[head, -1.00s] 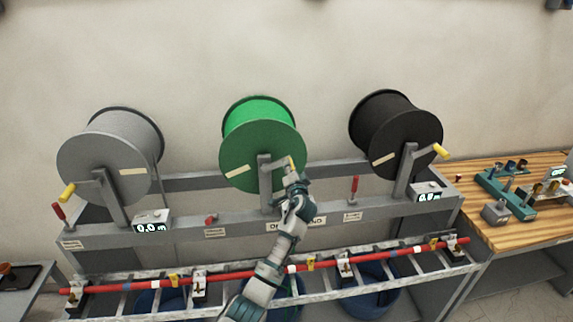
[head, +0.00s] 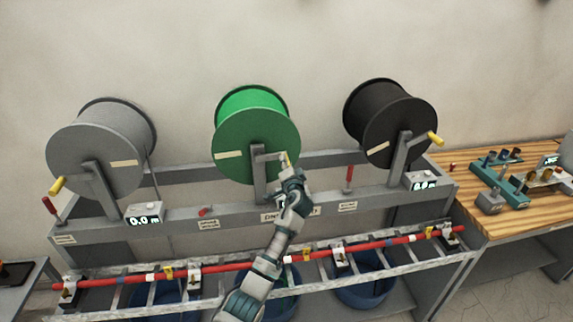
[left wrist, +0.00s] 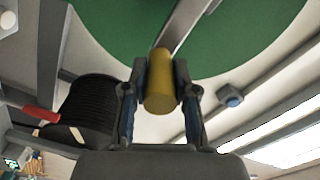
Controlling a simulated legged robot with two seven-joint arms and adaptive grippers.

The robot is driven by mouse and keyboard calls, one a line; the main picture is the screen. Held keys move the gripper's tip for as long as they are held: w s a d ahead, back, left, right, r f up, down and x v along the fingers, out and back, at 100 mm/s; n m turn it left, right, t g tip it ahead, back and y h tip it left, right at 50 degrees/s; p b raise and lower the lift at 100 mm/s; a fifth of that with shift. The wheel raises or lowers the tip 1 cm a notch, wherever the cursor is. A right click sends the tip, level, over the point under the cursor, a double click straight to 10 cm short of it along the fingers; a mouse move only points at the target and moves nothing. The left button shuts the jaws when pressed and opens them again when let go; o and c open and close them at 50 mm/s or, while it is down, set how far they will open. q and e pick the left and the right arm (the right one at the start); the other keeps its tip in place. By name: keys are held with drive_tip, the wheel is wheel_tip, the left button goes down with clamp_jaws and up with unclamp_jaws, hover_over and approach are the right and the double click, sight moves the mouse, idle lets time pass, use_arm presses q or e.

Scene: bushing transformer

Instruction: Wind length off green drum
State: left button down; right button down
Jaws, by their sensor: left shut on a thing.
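The green drum (head: 255,145) stands in the middle of the rack, between a grey and a black drum. Its crank arm (head: 268,157) points right and ends in a yellow handle (head: 285,160). My left gripper (head: 287,170) is shut on that handle. In the left wrist view the yellow handle (left wrist: 160,88) sits between the two fingers (left wrist: 160,100), with the green drum face (left wrist: 235,35) behind it. The gripper hides the middle unit's readout almost wholly. My right gripper is not in view.
The grey drum (head: 95,150) and black drum (head: 388,120) flank the green one. A ladder-like tray (head: 220,282) with a red cable (head: 225,266) runs along the front. Blue tubs (head: 362,290) stand below. A wooden bench (head: 480,190) with tools is at right.

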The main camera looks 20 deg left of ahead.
use_arm(q)
drive_tip(key=shift+f, duration=0.25)
drive_tip(key=c, duration=1.2)
unclamp_jaws()
drive_tip(key=o, duration=0.3)
drive_tip(key=shift+w+a, duration=0.2)
drive_tip(key=shift+s, duration=0.25)
drive_tip(key=v, duration=1.1)
drive_tip(key=shift+d, duration=0.4)
drive_tip(key=shift+s+f, duration=0.1)
